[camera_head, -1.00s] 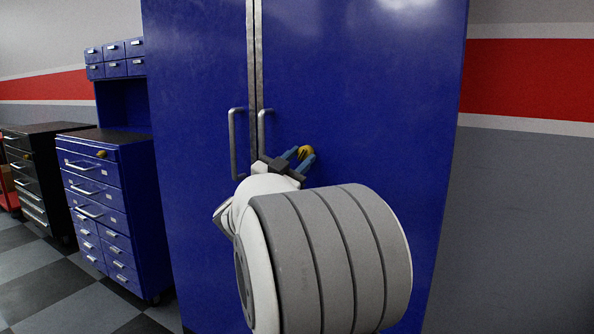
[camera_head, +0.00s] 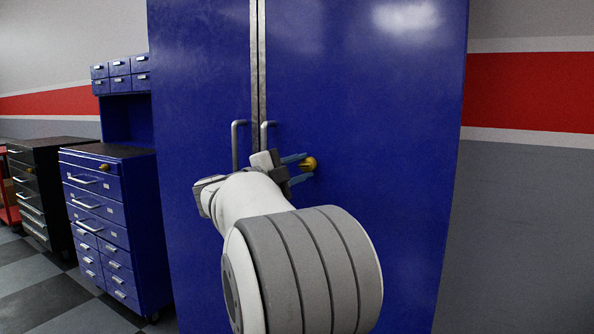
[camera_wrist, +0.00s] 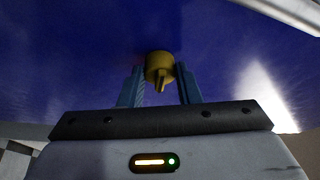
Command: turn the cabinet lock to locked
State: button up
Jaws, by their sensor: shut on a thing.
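The cabinet (camera_head: 380,110) is tall and blue with two doors. Its lock (camera_head: 310,163) is a small round brass-yellow knob on the right door, and it also shows in the wrist view (camera_wrist: 160,63) with a narrow tab on its face. My gripper (camera_head: 302,167) is at the lock, with its blue fingers pointing right, one above the other. In the wrist view my gripper (camera_wrist: 160,76) has one finger on each side of the lock, shut on it. The exact finger contact is hard to make out.
Two grey bar handles, left (camera_head: 236,145) and right (camera_head: 265,132), stand out from the doors just left of my gripper. A blue drawer cabinet (camera_head: 110,215) and a black tool chest (camera_head: 45,190) stand to the left. Bare wall is on the right.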

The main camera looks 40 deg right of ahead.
jog(key=shift+m+y, duration=0.4)
jog(key=shift+m, duration=0.5)
jog(key=shift+s, duration=0.1)
jog(key=o, duration=1)
jog(key=shift+d, duration=0.1)
jog(key=shift+c, duration=0.2)
jog(key=shift+a, duration=0.4)
jog(key=a+p, duration=0.2)
jog(key=a, duration=0.5)
jog(key=shift+f, duration=0.25)
